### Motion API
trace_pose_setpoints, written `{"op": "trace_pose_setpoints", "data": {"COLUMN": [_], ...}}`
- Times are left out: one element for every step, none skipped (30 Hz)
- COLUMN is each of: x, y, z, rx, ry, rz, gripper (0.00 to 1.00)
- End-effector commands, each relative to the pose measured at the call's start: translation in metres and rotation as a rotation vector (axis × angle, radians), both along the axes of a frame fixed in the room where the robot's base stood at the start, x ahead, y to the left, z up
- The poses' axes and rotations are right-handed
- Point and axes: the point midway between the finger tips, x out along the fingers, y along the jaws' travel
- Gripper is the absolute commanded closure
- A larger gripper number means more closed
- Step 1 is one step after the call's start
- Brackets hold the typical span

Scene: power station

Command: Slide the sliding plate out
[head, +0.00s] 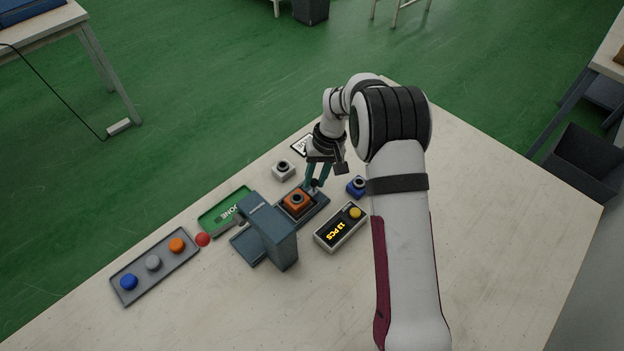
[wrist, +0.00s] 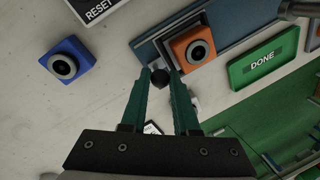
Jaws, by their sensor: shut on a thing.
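The sliding plate (head: 315,215) is a flat blue-grey slab sticking out of the blue-grey press-like station (head: 272,230). An orange block (head: 297,201) with a dark round top sits on the plate; it also shows in the wrist view (wrist: 192,47). A black round knob (wrist: 160,77) is at the plate's outer end, beside the orange block. My gripper (head: 316,184) reaches down to this end, and its two green fingers (wrist: 160,82) are shut on the knob. The fingers partly hide the knob in the head view.
A blue block (head: 356,187) and a white block (head: 283,169) stand near the plate. A display box (head: 341,228) with a yellow button is to the right. A green DONE panel (head: 225,210), red ball (head: 202,240) and button tray (head: 155,265) are left. The front table is clear.

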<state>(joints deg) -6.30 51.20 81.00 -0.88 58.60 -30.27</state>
Motion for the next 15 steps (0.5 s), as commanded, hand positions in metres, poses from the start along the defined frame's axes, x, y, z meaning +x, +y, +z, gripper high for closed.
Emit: {"op": "trace_pose_setpoints", "data": {"x": [0.0049, 0.0050, 0.0049, 0.0046, 0.0044, 0.0041, 0.0039, 0.0038, 0.0035, 0.0033, 0.0032, 0.0030, 0.0029, 0.0028, 0.0028], "y": [-0.0043, -0.0044, -0.0044, -0.0043, -0.0041, -0.0038, -0.0037, -0.0036, -0.0034, -0.0032, -0.0031, -0.0029, -0.0029, -0.0028, -0.0028], "z": [0.0011, 0.0010, 0.0009, 0.0010, 0.0009, 0.0008, 0.0007, 0.0007, 0.0006, 0.0006, 0.0006, 0.0005, 0.0004, 0.0005, 0.0006], "rx": [-0.008, -0.008, -0.008, -0.008, -0.007, -0.007, -0.006, -0.006, -0.006, -0.006, -0.006, -0.006, -0.005, -0.005, -0.005], "ry": [-0.018, -0.018, -0.018, -0.017, -0.016, -0.015, -0.014, -0.014, -0.013, -0.013, -0.012, -0.012, -0.011, -0.011, -0.011], "rz": [0.002, 0.002, 0.002, 0.002, 0.002, 0.001, 0.002, 0.002, 0.002, 0.002, 0.002, 0.002, 0.001, 0.001, 0.001], "gripper": [1.00, 0.66, 0.59, 0.59, 0.59, 0.59, 0.59, 0.59, 0.59, 0.59, 0.59, 0.59, 0.59, 0.59, 0.59]}}
